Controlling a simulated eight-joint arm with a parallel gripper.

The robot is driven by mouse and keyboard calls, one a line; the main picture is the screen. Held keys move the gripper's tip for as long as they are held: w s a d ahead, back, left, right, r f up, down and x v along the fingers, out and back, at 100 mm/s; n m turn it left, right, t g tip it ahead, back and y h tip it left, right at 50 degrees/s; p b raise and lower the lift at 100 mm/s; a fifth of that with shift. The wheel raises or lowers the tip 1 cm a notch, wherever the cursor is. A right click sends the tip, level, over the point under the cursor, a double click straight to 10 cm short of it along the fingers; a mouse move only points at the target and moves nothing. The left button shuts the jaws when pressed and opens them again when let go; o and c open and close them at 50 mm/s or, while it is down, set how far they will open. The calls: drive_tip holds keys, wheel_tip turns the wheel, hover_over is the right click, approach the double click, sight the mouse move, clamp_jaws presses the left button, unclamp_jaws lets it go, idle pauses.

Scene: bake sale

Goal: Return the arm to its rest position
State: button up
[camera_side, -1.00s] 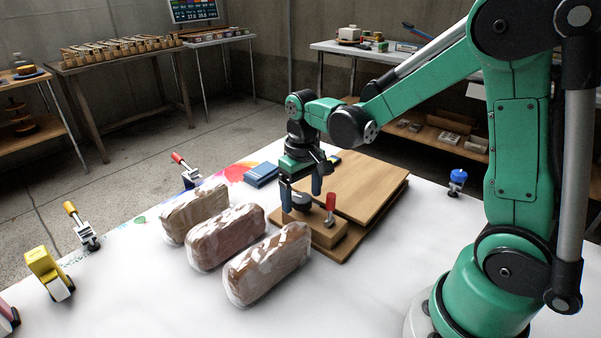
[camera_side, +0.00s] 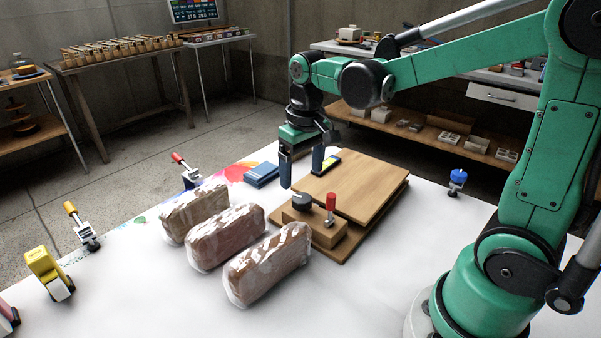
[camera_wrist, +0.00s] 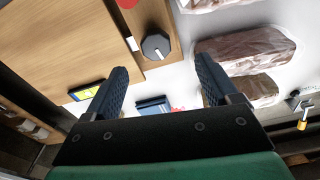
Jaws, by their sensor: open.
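My green arm ends in my gripper (camera_side: 302,170), which is open and empty.
Three wrapped loaves (camera_side: 228,236) lie left of the board. Clamps with yellow (camera_side: 82,228), red (camera_side: 186,172) and blue (camera_side: 457,181) handles sit at the table's edges. The front of the table is clear.

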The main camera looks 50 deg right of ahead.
drive_tip(key=shift+s+a+r+n+t, duration=0.25)
drive_tip(key=shift+s+a+t, duration=0.55)
drive_tip(key=shift+t, duration=0.25)
drive_tip(key=shift+s+a+r+n+t, duration=0.3)
drive_tip(key=shift+s+a+t, duration=0.5)
drive_tip(key=shift+t, duration=0.3)
drive_tip(key=shift+s+a+r+n+t, duration=0.25)
drive_tip(key=shift+s+a+t, duration=0.4)
drive_tip(key=shift+s+t, duration=0.35)
drive_tip(key=shift+w, duration=0.1)
drive_tip(key=m+g, duration=0.2)
drive_tip(key=g, duration=0.5)
hover_over(302, 198)
wheel_tip(302, 198, down, 2)
drive_tip(key=shift+f, duration=2.95)
